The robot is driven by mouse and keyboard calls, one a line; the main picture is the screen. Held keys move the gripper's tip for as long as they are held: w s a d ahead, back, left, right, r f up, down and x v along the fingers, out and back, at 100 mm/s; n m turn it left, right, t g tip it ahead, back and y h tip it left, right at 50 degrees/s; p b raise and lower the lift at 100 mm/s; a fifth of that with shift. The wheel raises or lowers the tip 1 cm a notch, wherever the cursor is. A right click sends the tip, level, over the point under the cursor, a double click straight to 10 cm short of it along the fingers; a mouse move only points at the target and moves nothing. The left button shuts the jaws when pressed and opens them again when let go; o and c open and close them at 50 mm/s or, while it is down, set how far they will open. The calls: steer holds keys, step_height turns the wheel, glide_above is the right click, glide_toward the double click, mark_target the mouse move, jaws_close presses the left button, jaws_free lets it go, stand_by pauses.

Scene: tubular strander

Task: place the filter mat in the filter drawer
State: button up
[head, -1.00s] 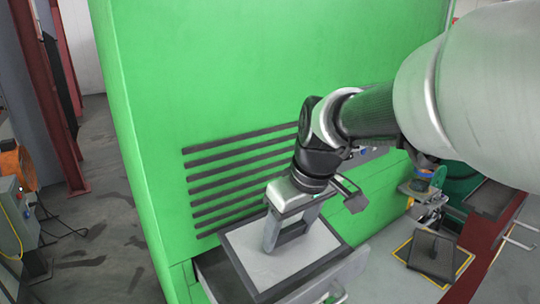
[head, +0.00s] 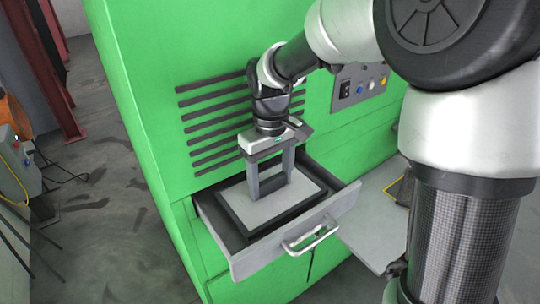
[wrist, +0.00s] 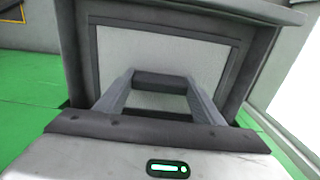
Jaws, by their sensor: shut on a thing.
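The filter mat (head: 262,210) is a light grey panel with a dark frame. In the head view it lies in or just over the open filter drawer (head: 249,262), within its walls. In the wrist view the mat (wrist: 205,58) also shows inside the drawer's outline. My gripper (head: 270,190) points down from above and is shut on the mat's dark handle bar, which shows between the fingers in the wrist view (wrist: 160,84). Whether the mat touches the drawer floor is hard to tell.
The drawer juts from a green cabinet (head: 160,120) with dark vent slots. Its metal handle (head: 311,236) faces front. A control panel (head: 358,87) is on the cabinet to the right. A grey plate (head: 372,215) lies right of the drawer.

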steer(key=shift+s+f, duration=0.1)
steer(key=shift+f, duration=0.1)
steer(key=shift+f+b, duration=0.45)
steer(key=shift+f, duration=0.15)
steer(key=o, duration=1.1)
steer(key=shift+r, duration=0.1)
